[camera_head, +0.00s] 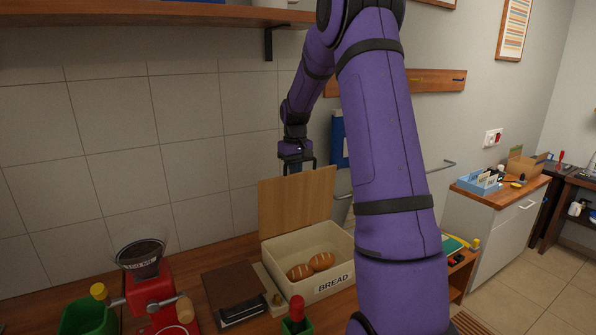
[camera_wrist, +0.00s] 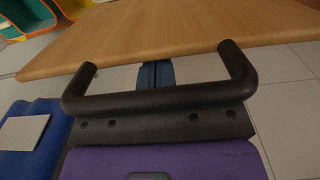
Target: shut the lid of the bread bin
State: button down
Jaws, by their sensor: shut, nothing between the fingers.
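The bread bin (camera_head: 322,287) is a cream box labelled BREAD on the wooden counter. Its wooden lid (camera_head: 297,205) stands raised at the back, close to upright. My gripper (camera_head: 296,170) is at the lid's top edge, fingers pointing down, and the lid seems to hide the tips. In the wrist view the lid (camera_wrist: 190,38) fills the upper part, and my shut, empty fingers (camera_wrist: 155,74) reach its near edge. I cannot tell whether they touch it.
A blue item (camera_head: 339,140) hangs on the wall behind. A shelf (camera_head: 150,14) runs above. My arm hides the counter on the right.

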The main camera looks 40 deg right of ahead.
jog(key=s, duration=0.3)
jog(key=shift+s+a, duration=0.2)
jog(key=shift+a, duration=0.2)
jog(key=shift+s, duration=0.15)
jog(key=s, duration=0.2)
jog(key=s+a, duration=0.1)
jog(key=shift+f, duration=0.4)
jog(key=shift+s, duration=0.1)
